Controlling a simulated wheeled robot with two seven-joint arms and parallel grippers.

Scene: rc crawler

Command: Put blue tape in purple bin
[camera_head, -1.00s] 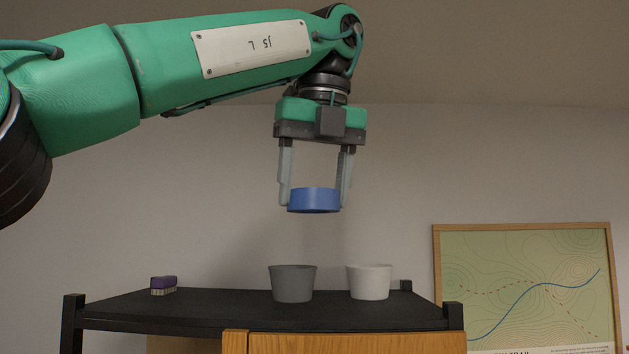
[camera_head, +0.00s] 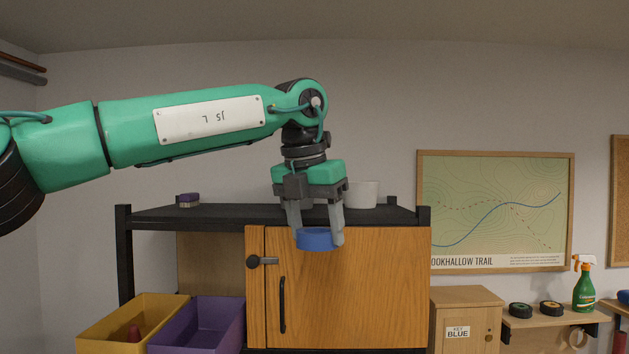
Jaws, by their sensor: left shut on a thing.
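My left gripper (camera_head: 317,240) is shut on the blue tape (camera_head: 317,239), a short blue roll held between its two fingertips. The tape hangs in front of the upper part of a wooden cabinet door, with nothing touching it from below. The purple bin (camera_head: 199,323) is an open box at the lower left of the head view, below and to the left of the tape. Its lower part is cut off by the frame edge. My right gripper is not in view.
A yellow bin (camera_head: 110,325) with a reddish object inside stands left of the purple bin. The cabinet door (camera_head: 350,290) has a dark handle. The black shelf top (camera_head: 235,212) carries a white cup (camera_head: 362,194) and a purple brush (camera_head: 188,200). A green spray bottle (camera_head: 584,288) stands at right.

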